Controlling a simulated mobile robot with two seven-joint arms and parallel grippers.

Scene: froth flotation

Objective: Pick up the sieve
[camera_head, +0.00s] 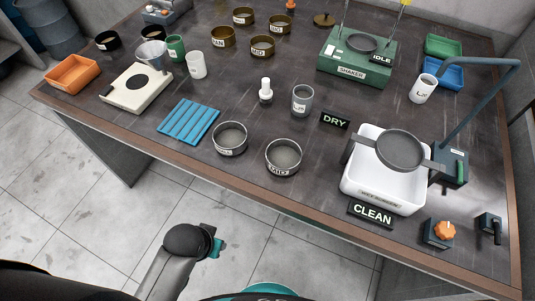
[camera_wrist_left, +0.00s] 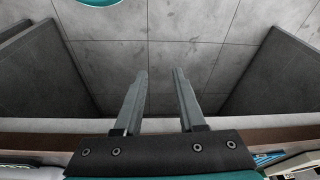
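A grey round sieve (camera_head: 400,150) with side lugs rests across the white basin (camera_head: 385,185) at the right of the table. Several brass sieves (camera_head: 262,46) stand at the back. My left gripper (camera_wrist_left: 159,73) is open and empty in the left wrist view, over the floor beside the table edge. In the head view my left arm is in front of the table, with its fingers not clear. My right gripper is not in view.
The table (camera_head: 320,190) holds a blue rack (camera_head: 188,121), a scale (camera_head: 136,88), an orange tray (camera_head: 72,74), a grey cup (camera_head: 302,100) and a green shaker (camera_head: 357,60). DRY (camera_head: 335,120) and CLEAN (camera_head: 371,213) signs flank the basin. A tall pipe (camera_head: 485,95) arches at the right.

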